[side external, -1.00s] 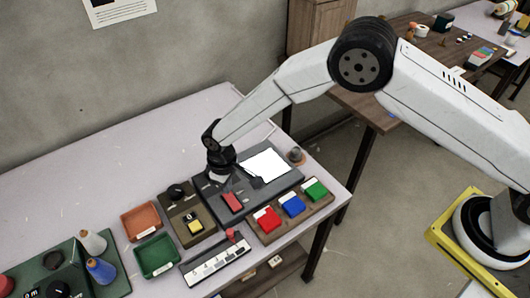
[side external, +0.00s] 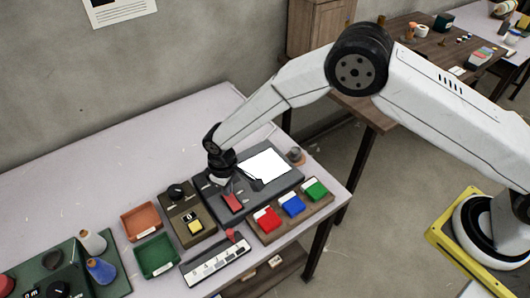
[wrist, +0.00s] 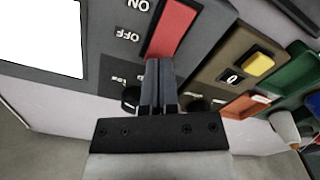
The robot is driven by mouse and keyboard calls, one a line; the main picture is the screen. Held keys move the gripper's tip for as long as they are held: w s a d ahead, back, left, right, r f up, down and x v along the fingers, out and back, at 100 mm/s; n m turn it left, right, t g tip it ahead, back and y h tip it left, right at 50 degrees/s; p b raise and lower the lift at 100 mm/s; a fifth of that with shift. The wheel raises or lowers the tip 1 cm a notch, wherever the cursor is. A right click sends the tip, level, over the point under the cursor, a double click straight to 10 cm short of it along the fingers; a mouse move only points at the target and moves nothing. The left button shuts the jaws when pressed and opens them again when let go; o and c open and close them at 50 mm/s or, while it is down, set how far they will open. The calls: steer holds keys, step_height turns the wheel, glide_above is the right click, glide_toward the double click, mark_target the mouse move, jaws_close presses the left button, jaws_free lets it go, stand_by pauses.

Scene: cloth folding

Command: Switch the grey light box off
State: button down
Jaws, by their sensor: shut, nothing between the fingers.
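The grey light box (side external: 282,184) lies on the table with a bright white panel (side external: 267,165); the panel also shows at the left of the wrist view (wrist: 38,38). Its red rocker switch (side external: 233,202) is also in the wrist view (wrist: 173,28), beside printed ON and OFF labels (wrist: 127,36). My gripper (wrist: 158,64) is shut and empty, its tips at the end of the switch nearest the OFF label. I cannot tell whether they touch it. A black knob (wrist: 130,98) on the box is beside my fingers.
A brown box with a yellow button (side external: 195,227) stands left of the light box. In front are a wooden block with red, blue and green buttons (side external: 292,206) and a slider strip (side external: 215,262). Orange (side external: 141,222) and green (side external: 157,256) trays are farther left.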

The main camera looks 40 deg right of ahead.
steer(key=shift+f, duration=0.6)
stand_by(0.6)
steer(key=shift+r, duration=3.55)
steer(key=shift+d, duration=0.1)
steer(key=shift+d+r, duration=0.15)
steer(key=shift+d, duration=0.05)
steer(key=s+d+r+m+t, duration=0.1)
steer(key=s+d+r+m, duration=0.15)
steer(key=d+r, duration=0.4)
steer(key=s+d+r+m, duration=0.1)
steer(key=s+d+r, duration=0.2)
steer(key=d, duration=0.6)
steer(key=s+d+r+m+t, duration=0.1)
steer(key=s+d+r+m, duration=0.1)
steer(key=s+d, duration=0.9)
steer(key=shift+s+r+t, duration=0.3)
steer(key=shift+s+r, duration=0.15)
steer(key=shift+s, duration=0.6)
